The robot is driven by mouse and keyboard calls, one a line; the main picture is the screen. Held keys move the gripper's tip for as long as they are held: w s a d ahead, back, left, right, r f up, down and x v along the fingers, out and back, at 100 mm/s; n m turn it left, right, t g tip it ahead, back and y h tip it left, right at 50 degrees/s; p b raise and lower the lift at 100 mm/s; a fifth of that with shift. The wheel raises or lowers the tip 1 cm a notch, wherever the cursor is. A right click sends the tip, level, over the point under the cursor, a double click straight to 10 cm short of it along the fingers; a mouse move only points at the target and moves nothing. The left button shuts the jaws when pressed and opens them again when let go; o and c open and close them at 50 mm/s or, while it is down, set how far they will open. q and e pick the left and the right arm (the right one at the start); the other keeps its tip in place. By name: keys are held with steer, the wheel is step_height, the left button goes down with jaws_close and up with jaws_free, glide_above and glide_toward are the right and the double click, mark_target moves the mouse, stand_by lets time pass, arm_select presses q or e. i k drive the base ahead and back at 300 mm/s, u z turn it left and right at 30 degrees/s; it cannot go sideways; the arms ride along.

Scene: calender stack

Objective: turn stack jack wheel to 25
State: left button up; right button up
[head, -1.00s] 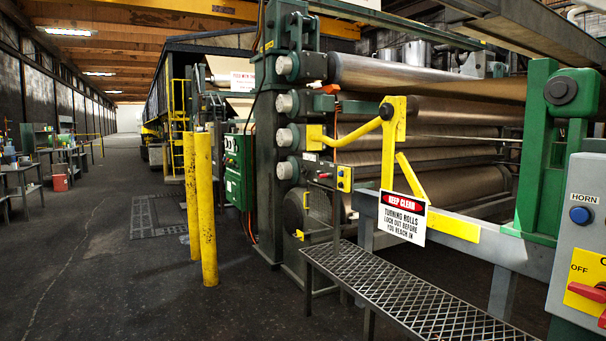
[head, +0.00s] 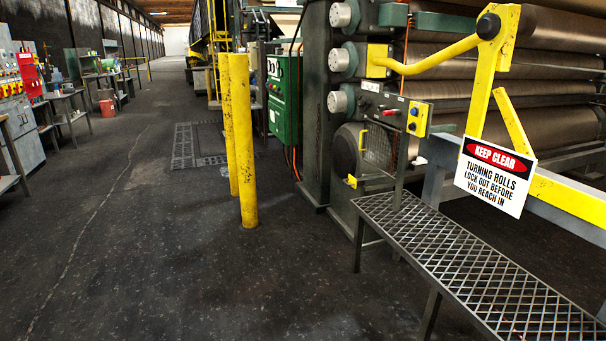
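The calender stack's rolls (head: 560,75) lie one above another at the upper right. Its dark end frame (head: 317,100) carries pale round caps, one of them here (head: 339,60). I cannot make out a wheel marked with numbers, so I cannot tell which part is the stack jack wheel or its setting. A dark round disc (head: 347,150) sits low on the frame, partly behind a mesh guard. A green cabinet (head: 283,105) with a small pale dial or label, too small to read, stands left of the frame. Neither of my grippers is in view.
Two yellow posts (head: 243,150) stand left of the machine. A metal grating step (head: 470,260) runs along its front, below a yellow rail arm (head: 480,95) and a "Keep clear" sign (head: 496,176). Benches (head: 68,112) line the left wall. The floor (head: 130,250) between is open.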

mark_target(361, 104)
steer(key=u, duration=0.15)
steer(key=i, duration=4.35)
steer(key=z, duration=0.25)
